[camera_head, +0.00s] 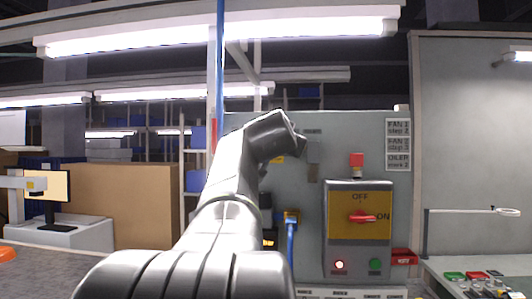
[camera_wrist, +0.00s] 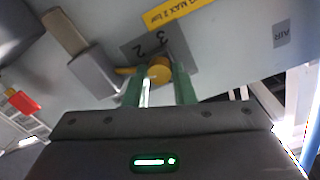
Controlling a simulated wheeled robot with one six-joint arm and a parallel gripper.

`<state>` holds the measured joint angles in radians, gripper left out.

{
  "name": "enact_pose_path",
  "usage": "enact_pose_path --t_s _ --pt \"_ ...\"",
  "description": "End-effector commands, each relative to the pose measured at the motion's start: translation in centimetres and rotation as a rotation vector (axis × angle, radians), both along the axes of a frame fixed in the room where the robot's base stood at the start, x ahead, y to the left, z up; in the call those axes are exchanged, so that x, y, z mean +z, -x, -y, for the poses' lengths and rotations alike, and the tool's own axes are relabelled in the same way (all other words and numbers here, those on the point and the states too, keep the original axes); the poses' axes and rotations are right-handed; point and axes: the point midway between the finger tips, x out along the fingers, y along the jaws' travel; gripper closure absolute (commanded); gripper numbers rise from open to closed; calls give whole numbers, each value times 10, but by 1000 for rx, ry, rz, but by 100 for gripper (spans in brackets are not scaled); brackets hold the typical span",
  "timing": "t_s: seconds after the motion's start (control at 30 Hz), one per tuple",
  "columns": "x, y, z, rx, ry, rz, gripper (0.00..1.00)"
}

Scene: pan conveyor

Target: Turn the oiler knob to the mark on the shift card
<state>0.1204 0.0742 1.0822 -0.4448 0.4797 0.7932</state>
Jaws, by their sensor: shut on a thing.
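A yellow knob (camera_wrist: 159,69) with a pointer to the left sits on a grey plate (camera_wrist: 143,45) with the figures 3 and 2 in the wrist view. No oiler name shows beside it. My gripper (camera_wrist: 159,84) has its green fingers shut on this knob, one on each side. In the head view my arm hides the knob and fingers.
A grey lever or block (camera_wrist: 66,33) stands out at the left. A switch box (camera_head: 359,262) with a red ON/OFF handle is on the panel's right.

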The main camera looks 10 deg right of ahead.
Motion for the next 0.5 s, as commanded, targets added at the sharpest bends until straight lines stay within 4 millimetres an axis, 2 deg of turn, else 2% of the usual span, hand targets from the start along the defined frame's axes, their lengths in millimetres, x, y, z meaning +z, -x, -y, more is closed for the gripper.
enact_pose_path --t_s 0.5 --pt "-2 0 1 -1 -440 125 100"
